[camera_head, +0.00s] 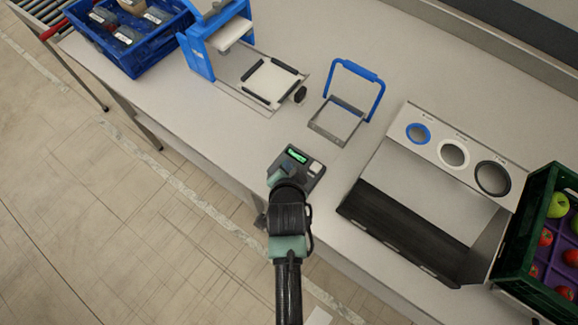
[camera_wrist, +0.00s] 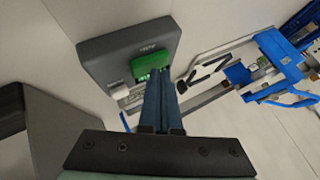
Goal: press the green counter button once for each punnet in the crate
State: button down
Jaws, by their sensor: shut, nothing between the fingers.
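The counter (camera_head: 309,180) is a dark box on the bench with a lit green display (camera_head: 297,155) and a pale button (camera_head: 316,167). The wrist view shows its green button (camera_wrist: 148,64) right at the tips of my shut, empty gripper (camera_wrist: 159,72). I cannot tell whether the tips touch it. The fingers partly cover the button and display there. In the head view my gripper (camera_head: 279,178) comes over the counter's near side and hides much of it. The blue crate (camera_head: 134,66) at the top left holds several dark punnets (camera_head: 103,15) with white labels, partly cut off by the frame.
A blue press-like stand (camera_head: 197,55) and a plate with black rails (camera_head: 270,80) stand behind the counter. A blue-handled frame (camera_head: 340,118) is beyond it. A sizing chute (camera_head: 390,215) with ring holes and a green fruit crate (camera_head: 520,240) are at right.

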jog(key=shift+f, duration=0.3)
dwell(0.4)
jog(key=shift+r+p, duration=0.75)
jog(key=shift+r, duration=0.2)
notch_tip(320, 180, up, 5)
jog(key=p, duration=0.4)
jog(key=shift+r+p, duration=0.1)
jog(key=shift+p, duration=0.3)
dwell(0.3)
